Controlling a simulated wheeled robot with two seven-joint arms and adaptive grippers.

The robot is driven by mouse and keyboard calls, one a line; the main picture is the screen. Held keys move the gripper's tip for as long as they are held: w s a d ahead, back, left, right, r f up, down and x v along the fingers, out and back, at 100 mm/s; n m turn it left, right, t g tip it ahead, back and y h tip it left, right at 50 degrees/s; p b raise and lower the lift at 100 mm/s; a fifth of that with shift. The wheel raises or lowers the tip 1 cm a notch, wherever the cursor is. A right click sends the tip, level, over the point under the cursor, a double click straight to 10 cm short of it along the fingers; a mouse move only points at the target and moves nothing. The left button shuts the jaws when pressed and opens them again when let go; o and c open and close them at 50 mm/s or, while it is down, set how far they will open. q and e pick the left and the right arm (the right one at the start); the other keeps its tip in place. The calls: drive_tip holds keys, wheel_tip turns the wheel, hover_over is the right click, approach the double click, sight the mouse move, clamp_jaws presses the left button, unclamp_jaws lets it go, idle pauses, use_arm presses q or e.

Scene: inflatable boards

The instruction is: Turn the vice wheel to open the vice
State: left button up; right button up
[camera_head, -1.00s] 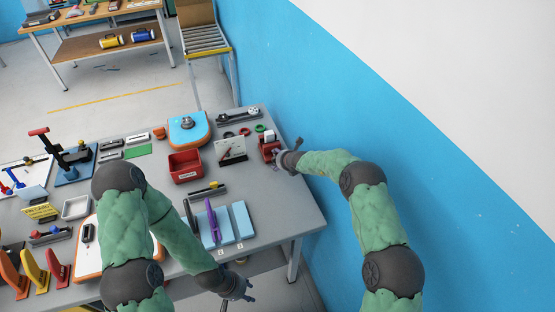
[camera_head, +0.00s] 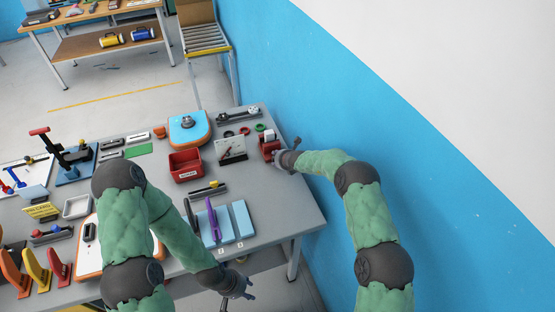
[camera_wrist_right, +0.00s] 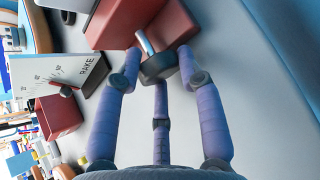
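The red vice (camera_head: 267,149) stands near the table's right edge, by the blue wall. In the right wrist view its red body (camera_wrist_right: 125,22) is at the top, with a dark wheel (camera_wrist_right: 158,68) and a short silver bar in front of it. My right gripper (camera_head: 277,156) is at the vice. My left gripper (camera_head: 245,288) hangs over the table's front edge, fingers spread and empty.
A white sign card (camera_head: 231,149) and a red bin (camera_head: 185,165) stand left of the vice. Green and red rings (camera_head: 260,128) and a grey tool (camera_head: 239,116) lie behind it. Light-blue boards (camera_head: 243,219) lie nearer the front. The table's right front corner is clear.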

drive_tip(key=shift+s+a+f+n+h+b, duration=0.15)
drive_tip(key=shift+n+h+b, duration=0.2)
drive_tip(key=shift+b, duration=2.9)
drive_tip(key=shift+w+a+f+n+h+b, duration=0.2)
drive_tip(key=shift+h+b, duration=0.25)
drive_tip(key=shift+b, duration=2.8)
drive_tip(key=shift+d+r+t+b, duration=0.1)
drive_tip(key=shift+r+t+b, duration=0.1)
drive_tip(key=shift+t+b, duration=0.15)
drive_tip(key=o, duration=1.2)
drive_tip(key=shift+r, duration=0.1)
drive_tip(key=shift+s+d+r, duration=0.15)
drive_tip(key=shift+s+r, duration=0.2)
drive_tip(key=shift+s, duration=0.1)
drive_tip(key=v, duration=1.1)
drive_tip(key=shift+a, duration=0.2)
